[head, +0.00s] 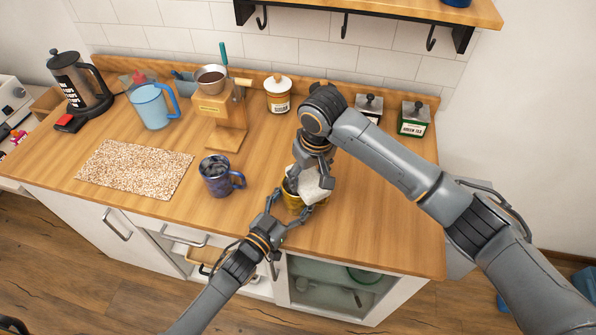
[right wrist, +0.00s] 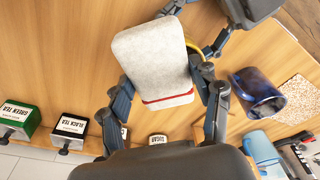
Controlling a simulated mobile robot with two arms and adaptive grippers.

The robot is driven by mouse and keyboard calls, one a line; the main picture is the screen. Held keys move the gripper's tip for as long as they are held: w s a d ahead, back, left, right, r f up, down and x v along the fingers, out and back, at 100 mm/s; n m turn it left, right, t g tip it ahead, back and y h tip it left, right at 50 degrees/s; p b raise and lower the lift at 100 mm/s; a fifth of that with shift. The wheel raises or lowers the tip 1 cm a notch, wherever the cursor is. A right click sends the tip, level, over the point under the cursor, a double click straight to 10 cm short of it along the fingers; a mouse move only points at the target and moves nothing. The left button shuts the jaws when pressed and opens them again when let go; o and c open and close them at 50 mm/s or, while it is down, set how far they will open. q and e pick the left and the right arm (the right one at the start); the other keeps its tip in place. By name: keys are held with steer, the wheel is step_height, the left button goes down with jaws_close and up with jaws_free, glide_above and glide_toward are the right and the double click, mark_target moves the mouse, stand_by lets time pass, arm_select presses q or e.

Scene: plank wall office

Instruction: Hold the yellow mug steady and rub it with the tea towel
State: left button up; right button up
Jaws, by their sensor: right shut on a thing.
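The yellow mug (head: 291,201) stands upright near the counter's front edge in the head view, mostly covered by the towel and grippers. A sliver of its yellow rim (right wrist: 192,46) shows in the right wrist view. My left gripper (head: 291,202) reaches in from the front, its fingers on either side of the mug and seemingly touching it. The tea towel (head: 314,186) is a pale folded pad; its red stripe shows in the right wrist view (right wrist: 155,60). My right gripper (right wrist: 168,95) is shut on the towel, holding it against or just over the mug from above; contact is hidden.
A dark blue mug (head: 215,178) stands left of the yellow mug, near a speckled mat (head: 134,170). A wooden coffee stand (head: 220,115), light blue jug (head: 151,106), sugar jar (head: 278,97) and green tea tin (head: 413,118) stand behind. The counter's right end is clear.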

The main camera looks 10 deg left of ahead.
mark_target(289, 172)
steer(key=d, duration=0.3)
steer(key=shift+s+d+f, duration=0.1)
steer(key=shift+s+d, duration=0.1)
steer(key=a, duration=0.6)
steer(key=shift+w, duration=0.4)
steer(key=shift+s+d, duration=0.2)
steer(key=shift+d, duration=1.2)
steer(key=shift+s+d, duration=0.2)
steer(key=shift+d, duration=1.2)
steer(key=shift+w+a, duration=0.25)
steer(key=shift+a, duration=1.55)
steer(key=shift+w+a, duration=0.2)
steer(key=shift+a, duration=1.6)
steer(key=shift+s+d, duration=0.25)
steer(key=shift+d, duration=1.55)
steer(key=shift+s+d, duration=0.2)
steer(key=shift+d, duration=1.6)
steer(key=shift+w+a, duration=0.2)
steer(key=shift+a, duration=1.6)
steer(key=shift+w+a, duration=0.2)
steer(key=shift+a, duration=1.55)
steer(key=shift+a+r, duration=0.2)
steer(key=shift+d+r, duration=0.1)
steer(key=shift+r, duration=3.8)
